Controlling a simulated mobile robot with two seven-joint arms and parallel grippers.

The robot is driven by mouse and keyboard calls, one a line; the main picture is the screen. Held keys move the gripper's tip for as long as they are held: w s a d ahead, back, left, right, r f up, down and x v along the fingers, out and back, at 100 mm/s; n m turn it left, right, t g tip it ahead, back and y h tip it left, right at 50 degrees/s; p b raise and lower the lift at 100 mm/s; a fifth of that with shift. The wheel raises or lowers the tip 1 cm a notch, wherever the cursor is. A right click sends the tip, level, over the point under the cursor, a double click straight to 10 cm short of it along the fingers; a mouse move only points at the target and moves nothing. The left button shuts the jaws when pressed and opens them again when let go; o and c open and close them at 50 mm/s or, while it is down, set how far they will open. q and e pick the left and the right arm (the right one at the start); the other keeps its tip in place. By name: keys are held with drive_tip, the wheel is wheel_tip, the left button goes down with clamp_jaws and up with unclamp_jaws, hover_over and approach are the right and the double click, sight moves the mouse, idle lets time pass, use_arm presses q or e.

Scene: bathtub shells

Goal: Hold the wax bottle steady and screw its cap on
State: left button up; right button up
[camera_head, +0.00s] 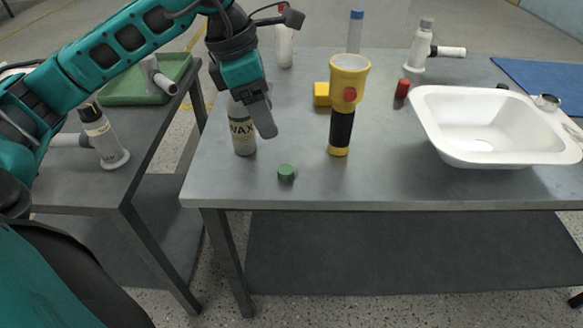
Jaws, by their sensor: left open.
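The wax bottle (243,136) stands upright near the left front corner of the grey table, with a pale body and a dark "WAX" label. Its top is hidden behind my left gripper (262,122). My left gripper comes down from the upper left, in front of and over the bottle's upper part, and is open. I cannot tell whether it touches the bottle. A small green cap (286,172) lies on the table to the right of the bottle, near the front edge, apart from it. My right gripper does not show.
A yellow and black flashlight (345,105) stands right of the bottle, with a yellow block (321,94) behind it. A white basin (455,148) fills the table's right side. A red cap (402,88) and a white bottle (419,50) stand farther back. A side table (75,187) is at left.

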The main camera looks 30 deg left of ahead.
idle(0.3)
use_arm(q)
drive_tip(key=b, duration=0.1)
hover_over(285, 169)
drive_tip(key=a, duration=0.1)
drive_tip(key=f, duration=0.5)
drive_tip(key=s+f, duration=0.1)
drive_tip(key=f, duration=0.1)
drive_tip(key=shift+a+f, duration=0.1)
drive_tip(key=shift+f, duration=0.1)
drive_tip(key=b+x, duration=0.1)
drive_tip(key=x, duration=0.4)
drive_tip(key=shift+s+f, duration=0.1)
drive_tip(key=shift+f, duration=0.05)
drive_tip(key=c, duration=1.1)
